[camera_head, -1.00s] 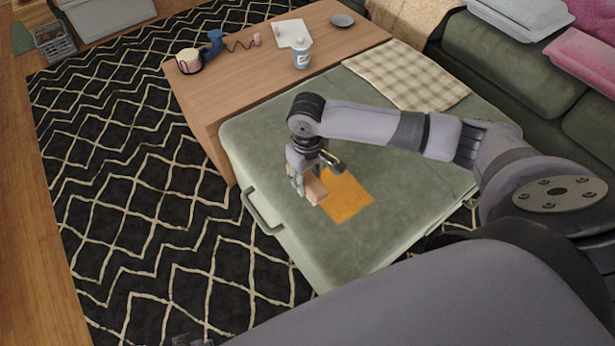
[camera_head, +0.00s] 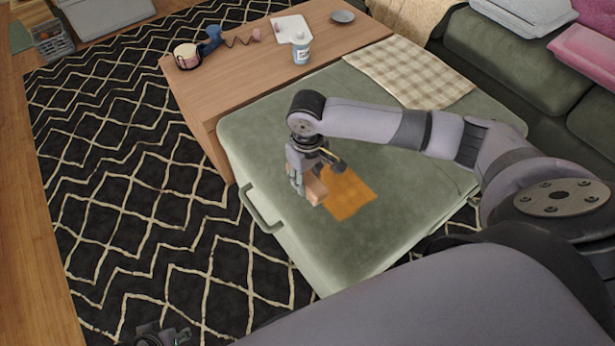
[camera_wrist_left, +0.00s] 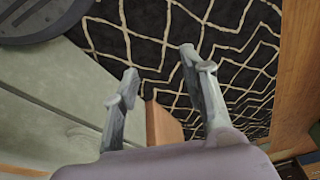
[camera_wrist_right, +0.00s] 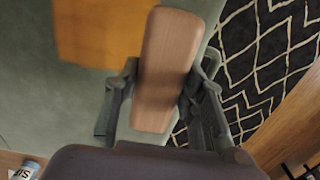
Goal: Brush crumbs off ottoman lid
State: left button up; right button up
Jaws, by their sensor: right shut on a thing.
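The green ottoman lid (camera_head: 400,190) fills the middle of the head view. A flat orange patch (camera_head: 347,194) lies on it; single crumbs cannot be made out. My right gripper (camera_head: 308,176) is above the lid, at the left edge of the patch. It is shut on a wooden block-like brush (camera_wrist_right: 168,75), whose wooden back faces the right wrist camera. Its underside is hidden, so contact with the lid cannot be told. My left gripper (camera_head: 162,337) shows at the bottom edge of the head view. In the left wrist view (camera_wrist_left: 160,75) its fingers stand apart, with nothing visibly held.
A checked cloth (camera_head: 408,72) lies on the ottoman's far end. A handle (camera_head: 258,209) sticks out from the ottoman's side. The patterned rug (camera_head: 130,190) at left is clear.

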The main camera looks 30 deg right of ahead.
jog(key=shift+f+b, duration=0.75)
jog(key=shift+b, duration=0.15)
pick_arm(q)
jog(key=v, duration=0.6)
jog(key=shift+b, duration=0.3)
pick_arm(e)
jog(key=shift+f, duration=0.15)
pick_arm(q)
jog(key=shift+a, duration=0.15)
pick_arm(e)
jog(key=shift+f, duration=1.05)
jog(key=shift+d+r, duration=0.15)
jog(key=shift+d, duration=0.1)
jog(key=shift+w+d+r+p, duration=0.1)
jog(key=shift+d+p, duration=0.75)
jog(key=shift+w+d+p, duration=0.15)
jog(key=shift+d+p, duration=0.2)
jog(key=shift+d, duration=0.35)
pick_arm(q)
jog(key=p+x, duration=0.1)
jog(key=x, duration=0.7)
jog(key=shift+s+f, duration=0.25)
jog(key=shift+f, duration=0.1)
pick_arm(e)
jog(key=shift+w+d+f, duration=0.1)
jog(key=shift+d, duration=0.5)
jog(key=shift+w+d+f, duration=0.1)
jog(key=shift+d, duration=0.5)
